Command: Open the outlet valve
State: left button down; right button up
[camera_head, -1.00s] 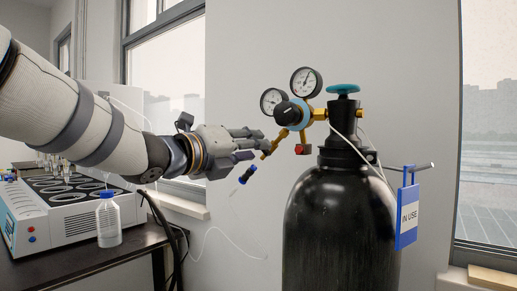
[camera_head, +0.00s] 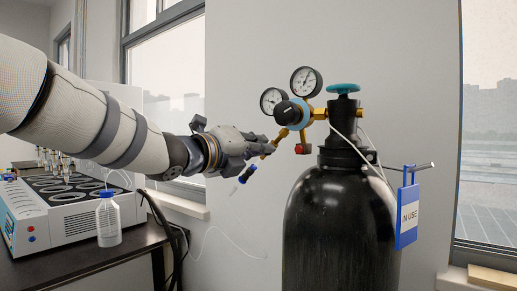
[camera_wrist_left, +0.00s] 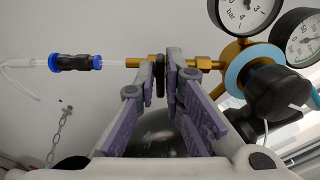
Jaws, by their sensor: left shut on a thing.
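A brass regulator (camera_head: 292,130) with two gauges sits on top of a black gas cylinder (camera_head: 340,225). Its outlet valve is mostly hidden by my gripper in the head view. In the left wrist view, a dark disc-like valve knob (camera_wrist_left: 160,72) sits on the brass outlet line, between my purple fingers. My left gripper (camera_head: 262,150) is shut on this knob, and it also shows close up in the wrist view (camera_wrist_left: 167,72). The brass outlet pipe (camera_wrist_left: 205,64) runs on to the regulator. My right gripper is not in view.
A blue-and-black hose connector (camera_head: 247,174) hangs just below my left gripper, with a clear tube. A teal handwheel (camera_head: 342,89) tops the cylinder. A blue "IN USE" tag (camera_head: 407,215) hangs at its right. A bench with a heating unit (camera_head: 65,212) and bottle (camera_head: 108,218) stands left.

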pick_arm(q)
jog(key=n, duration=1.7)
jog(key=shift+f, duration=0.1)
jog(key=shift+n, duration=0.5)
